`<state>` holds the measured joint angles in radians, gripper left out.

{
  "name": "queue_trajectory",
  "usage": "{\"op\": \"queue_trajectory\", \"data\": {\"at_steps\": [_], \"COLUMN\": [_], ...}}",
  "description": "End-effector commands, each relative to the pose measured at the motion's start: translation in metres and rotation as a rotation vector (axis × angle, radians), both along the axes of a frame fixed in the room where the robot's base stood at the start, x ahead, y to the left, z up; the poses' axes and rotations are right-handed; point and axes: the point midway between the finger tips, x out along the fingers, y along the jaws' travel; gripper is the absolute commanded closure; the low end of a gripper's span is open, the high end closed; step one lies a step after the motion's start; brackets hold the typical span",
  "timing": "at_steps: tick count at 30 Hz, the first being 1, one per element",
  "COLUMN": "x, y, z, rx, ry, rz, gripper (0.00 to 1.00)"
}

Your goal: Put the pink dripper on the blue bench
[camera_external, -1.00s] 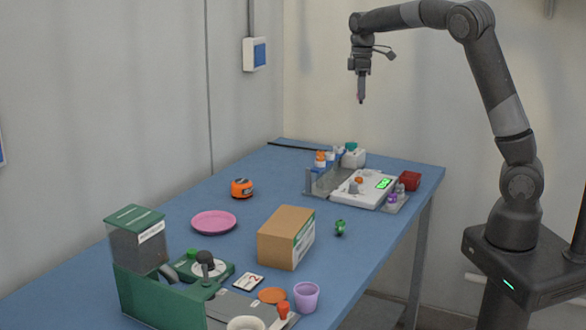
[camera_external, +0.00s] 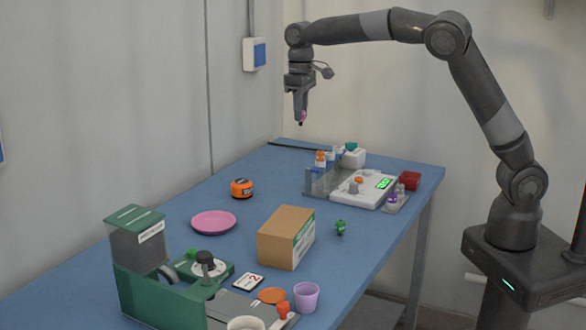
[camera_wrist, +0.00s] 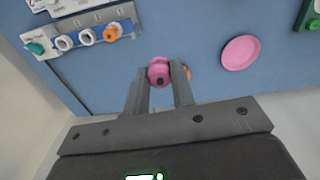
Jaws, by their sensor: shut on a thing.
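My gripper (camera_external: 301,116) is shut on the pink dripper (camera_wrist: 159,72), a small rounded pink piece with a dark tip. In the external view the dripper (camera_external: 303,116) is mostly hidden by the fingers. The gripper points down and holds it in the air, well above the far part of the blue bench (camera_external: 262,167). In the wrist view the dripper sits between both fingertips, with the blue bench top (camera_wrist: 205,85) behind it.
A pink plate (camera_external: 214,222) and an orange tape measure (camera_external: 242,188) lie on the left side. A scale (camera_external: 364,190) with bottles stands at the right. A cardboard box (camera_external: 286,237) stands mid-bench. Green equipment (camera_external: 160,295) fills the near end. Bare bench shows around the tape measure.

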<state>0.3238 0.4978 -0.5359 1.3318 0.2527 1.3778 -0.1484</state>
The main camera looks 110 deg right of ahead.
Motion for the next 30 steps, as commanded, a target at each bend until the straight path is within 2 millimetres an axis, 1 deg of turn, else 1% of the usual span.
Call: {"op": "queue_trajectory", "data": {"at_steps": [1, 5, 12, 15, 20, 25, 27, 30], "x": [-0.002, -0.002, -0.003, -0.003, -0.003, -0.003, -0.003, -0.002], "y": [-0.001, -0.001, -0.001, -0.001, -0.001, -0.002, -0.002, -0.002], "z": [-0.012, -0.042, -0.106, -0.126, -0.151, -0.184, -0.193, -0.2], "rx": [0.003, 0.004, 0.003, 0.002, 0.002, 0.002, 0.0, 0.001], "ry": [0.005, 0.005, 0.007, 0.004, 0.004, 0.004, 0.004, 0.002], "rz": [-0.004, -0.002, -0.002, -0.002, -0.001, -0.001, -0.001, -0.001], "gripper": [0.98, 0.98, 0.98, 0.98, 0.98, 0.98, 0.98, 0.98]}}
